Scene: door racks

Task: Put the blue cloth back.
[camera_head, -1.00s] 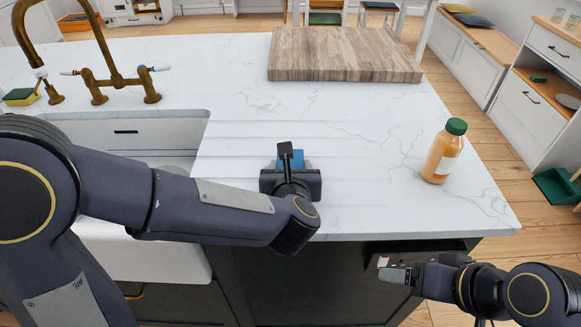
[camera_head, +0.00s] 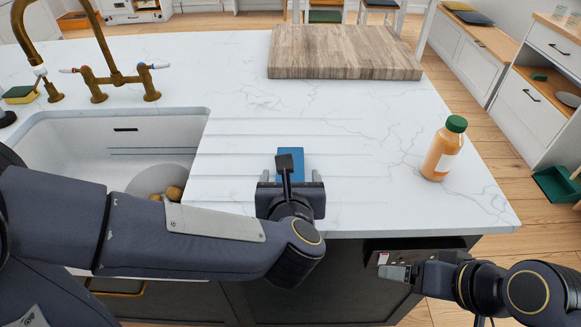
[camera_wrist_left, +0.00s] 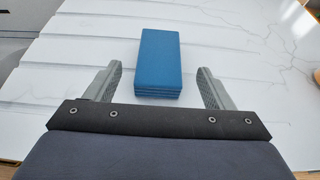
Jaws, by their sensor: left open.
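The blue cloth (camera_head: 291,160) lies folded on the white marble counter, near its front edge. In the left wrist view the cloth (camera_wrist_left: 160,60) is a thick blue rectangle of stacked layers. My left gripper (camera_head: 291,178) is open just in front of the cloth. In the left wrist view its two grey fingers (camera_wrist_left: 159,82) stand either side of the cloth's near end, with gaps on both sides. My right gripper (camera_head: 385,272) is low in front of the counter, away from the cloth; its finger opening cannot be made out.
The sink (camera_head: 75,140) is left of the cloth, with brown round items in it. A brass tap (camera_head: 115,78) stands behind it. An orange bottle with green cap (camera_head: 443,150) stands at the right. A wooden board (camera_head: 343,55) lies at the back. The counter between is clear.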

